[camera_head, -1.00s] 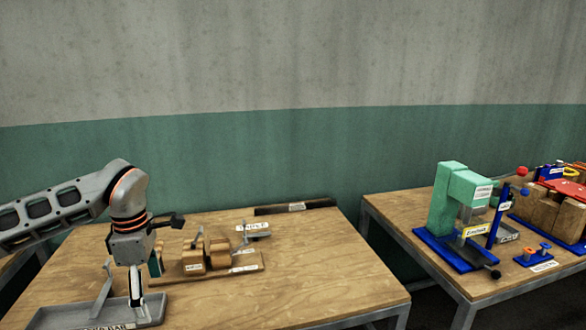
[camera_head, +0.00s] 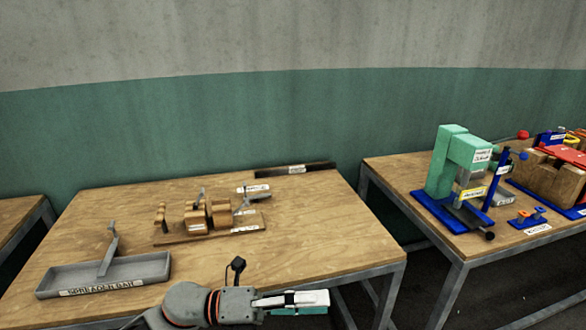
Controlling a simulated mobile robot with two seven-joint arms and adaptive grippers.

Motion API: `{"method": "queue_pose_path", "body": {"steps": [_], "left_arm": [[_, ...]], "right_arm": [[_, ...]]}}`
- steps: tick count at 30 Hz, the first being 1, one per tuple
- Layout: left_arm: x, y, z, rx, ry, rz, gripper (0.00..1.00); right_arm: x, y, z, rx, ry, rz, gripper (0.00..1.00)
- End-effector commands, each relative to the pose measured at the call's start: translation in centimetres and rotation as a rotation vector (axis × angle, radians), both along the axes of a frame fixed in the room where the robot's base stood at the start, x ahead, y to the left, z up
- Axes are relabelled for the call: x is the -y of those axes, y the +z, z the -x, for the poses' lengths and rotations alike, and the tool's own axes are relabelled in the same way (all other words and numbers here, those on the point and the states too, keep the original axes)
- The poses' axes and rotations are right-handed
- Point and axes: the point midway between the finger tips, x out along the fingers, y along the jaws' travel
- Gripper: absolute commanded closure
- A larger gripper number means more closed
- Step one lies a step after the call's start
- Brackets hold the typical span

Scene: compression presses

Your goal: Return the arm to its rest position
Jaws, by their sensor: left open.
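My left arm comes in at the bottom of the head view, and its left gripper (camera_head: 318,300) points right, low in front of the near edge of the wooden table. Its fingers are seen side-on, pale above and teal below, and nothing shows between them; it is open. The grey tray labelled "SPREADER BAR" (camera_head: 68,281) lies at the table's left front, apart from the gripper, with a grey bar (camera_head: 110,245) standing tilted in it. My right gripper is not in view.
The wooden table (camera_head: 290,245) has bare room at its front right. Wooden blocks on a board (camera_head: 195,238) stand mid-table, and a dark strip (camera_head: 315,168) lies at the back. A second table (camera_head: 480,248) at right carries a green press (camera_head: 445,165).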

Motion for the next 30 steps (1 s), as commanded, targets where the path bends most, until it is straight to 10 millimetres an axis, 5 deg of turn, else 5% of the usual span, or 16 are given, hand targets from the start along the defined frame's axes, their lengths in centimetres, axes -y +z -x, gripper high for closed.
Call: {"method": "queue_pose_path", "body": {"steps": [7, 11, 14, 17, 24, 30], "left_arm": [[-3.9, -1.3, -4.3, -0.545, 0.355, 0.355, 0.14], [-8.2, -5.7, -6.0, -0.852, 0.554, 0.508, 0.14], [-12.2, -10.7, -6.0, -1.095, 0.715, 0.612, 0.14], [-16.0, -16.4, -4.5, -1.327, 0.868, 0.703, 0.14], [-22.8, -28.0, 3.1, -1.769, 1.174, 0.856, 0.14], [-25.3, -32.6, 8.3, -1.959, 1.313, 0.916, 0.14]], "right_arm": [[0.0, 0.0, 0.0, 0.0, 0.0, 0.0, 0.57], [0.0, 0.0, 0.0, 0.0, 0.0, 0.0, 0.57], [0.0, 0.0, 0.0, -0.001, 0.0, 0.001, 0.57], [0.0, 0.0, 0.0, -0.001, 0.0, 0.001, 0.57], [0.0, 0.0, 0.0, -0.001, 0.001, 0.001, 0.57], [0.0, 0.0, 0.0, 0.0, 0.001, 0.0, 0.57]]}}
